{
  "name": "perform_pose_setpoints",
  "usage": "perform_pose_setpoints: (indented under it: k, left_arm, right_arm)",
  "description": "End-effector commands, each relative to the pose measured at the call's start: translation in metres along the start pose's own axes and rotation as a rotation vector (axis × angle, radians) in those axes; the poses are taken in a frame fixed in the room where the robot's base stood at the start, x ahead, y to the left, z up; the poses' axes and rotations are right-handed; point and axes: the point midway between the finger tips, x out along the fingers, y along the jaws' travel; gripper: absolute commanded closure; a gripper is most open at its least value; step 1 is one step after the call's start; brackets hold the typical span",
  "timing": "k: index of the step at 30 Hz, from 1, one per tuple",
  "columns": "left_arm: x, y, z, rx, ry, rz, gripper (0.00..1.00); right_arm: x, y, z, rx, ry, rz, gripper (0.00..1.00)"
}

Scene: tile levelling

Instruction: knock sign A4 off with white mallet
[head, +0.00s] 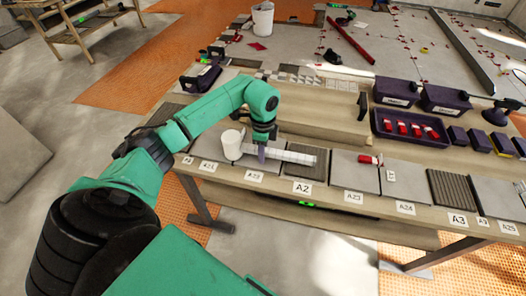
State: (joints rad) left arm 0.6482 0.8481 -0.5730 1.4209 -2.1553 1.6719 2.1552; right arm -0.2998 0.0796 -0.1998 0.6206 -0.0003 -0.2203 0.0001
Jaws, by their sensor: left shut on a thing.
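The white mallet (232,144) lies level just above or on the bench, its thick round head at the left and its pale handle (300,157) pointing right. My left gripper (262,153) comes down from above and is shut on the mallet near its head. The fingers hide part of the handle. Small white signs line the bench's front edge, among them A2 (302,188) and A3 (457,219). I cannot pick out a sign reading A4; some signs are too small to read. My right gripper is not in view.
Grey tiles (354,172) and a dark ribbed tile (451,191) lie behind the signs on the wooden bench. Purple bins (395,92) and a purple tray (383,136) with red pieces stand at the back right. A white bucket (262,20) stands farther back.

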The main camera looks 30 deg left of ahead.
Motion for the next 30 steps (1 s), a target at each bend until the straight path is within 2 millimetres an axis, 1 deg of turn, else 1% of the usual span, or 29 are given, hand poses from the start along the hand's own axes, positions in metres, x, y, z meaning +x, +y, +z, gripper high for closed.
perform_pose_setpoints:
  k: [5, 7, 8, 12, 13, 16, 21, 27, 30]
  left_arm:
    - [-0.002, 0.0, 0.0, 0.0, 0.0, -0.001, 1.0]
    - [0.0, -0.004, -0.001, -0.001, 0.001, -0.002, 1.0]
    - [0.001, -0.01, -0.001, -0.002, 0.002, -0.003, 1.0]
    - [0.004, -0.046, -0.002, -0.003, 0.005, -0.004, 1.0]
    - [-0.001, -0.043, -0.001, 0.0, 0.001, -0.002, 1.0]
    - [-0.011, -0.04, 0.0, 0.001, 0.0, -0.001, 1.0]
    - [-0.038, -0.034, 0.001, 0.001, -0.001, -0.001, 1.0]
    - [-0.066, -0.025, 0.0, 0.001, -0.001, 0.0, 1.0]
    - [-0.074, -0.022, 0.0, 0.001, -0.001, -0.001, 1.0]
  right_arm:
    - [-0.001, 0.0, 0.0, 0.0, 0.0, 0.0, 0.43]
    - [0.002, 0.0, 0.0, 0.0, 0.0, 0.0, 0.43]
    - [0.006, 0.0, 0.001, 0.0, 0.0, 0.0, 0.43]
    - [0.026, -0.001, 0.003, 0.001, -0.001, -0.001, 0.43]
    - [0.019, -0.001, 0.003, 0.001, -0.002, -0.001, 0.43]
    - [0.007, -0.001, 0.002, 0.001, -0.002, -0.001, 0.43]
    - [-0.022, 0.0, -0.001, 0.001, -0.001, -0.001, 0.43]
    - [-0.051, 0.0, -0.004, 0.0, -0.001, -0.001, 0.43]
    - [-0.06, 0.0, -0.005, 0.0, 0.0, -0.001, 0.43]
